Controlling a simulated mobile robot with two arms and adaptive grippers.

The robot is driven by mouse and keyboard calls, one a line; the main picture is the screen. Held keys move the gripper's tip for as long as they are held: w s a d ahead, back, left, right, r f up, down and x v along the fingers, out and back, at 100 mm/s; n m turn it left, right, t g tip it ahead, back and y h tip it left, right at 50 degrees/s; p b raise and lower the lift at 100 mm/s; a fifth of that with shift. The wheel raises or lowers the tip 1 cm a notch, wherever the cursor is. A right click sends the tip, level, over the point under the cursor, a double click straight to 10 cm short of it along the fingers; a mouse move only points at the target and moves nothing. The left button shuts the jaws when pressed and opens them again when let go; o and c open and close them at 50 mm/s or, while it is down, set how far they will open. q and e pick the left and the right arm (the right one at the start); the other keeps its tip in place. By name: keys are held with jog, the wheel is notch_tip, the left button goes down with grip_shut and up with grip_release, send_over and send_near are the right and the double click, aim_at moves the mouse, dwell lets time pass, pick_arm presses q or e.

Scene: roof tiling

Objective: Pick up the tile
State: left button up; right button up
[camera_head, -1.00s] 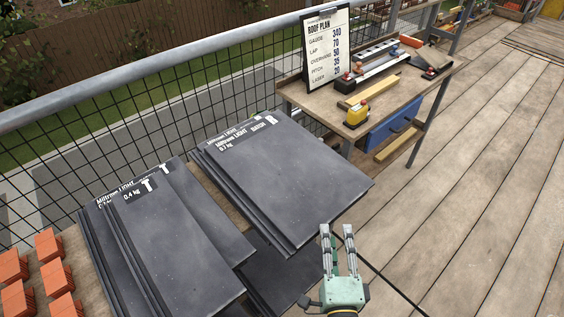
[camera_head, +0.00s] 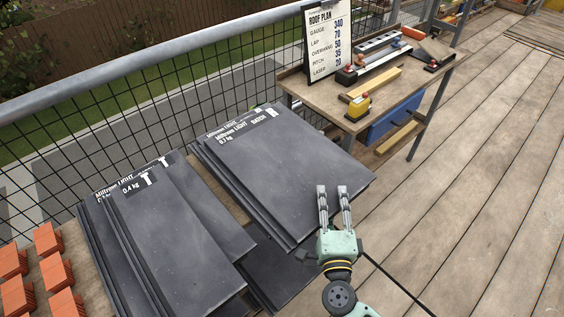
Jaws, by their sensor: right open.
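Dark grey roof tiles lie in stacks on the left. The right-hand stack (camera_head: 290,165) has white print with "0.7 kg" and "BATCH" on its top tile. The left-hand stack (camera_head: 180,245) has print with "0.4 kg". Part of another dark tile (camera_head: 275,267) shows lower, between and below the stacks. My right gripper (camera_head: 333,188) is open and empty, its two fingers apart, over or beside the near right edge of the right-hand stack. I cannot tell whether it touches the top tile. My left gripper is not in view.
A wooden bench (camera_head: 340,110) holds a roof plan board (camera_head: 328,40), a yellow tool (camera_head: 358,108) and other tools. Orange bricks (camera_head: 48,240) are at the far left. A mesh railing (camera_head: 120,150) runs behind. The plank deck (camera_head: 480,190) on the right is clear.

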grip_shut()
dwell(0.5)
jog(key=shift+r, duration=0.15)
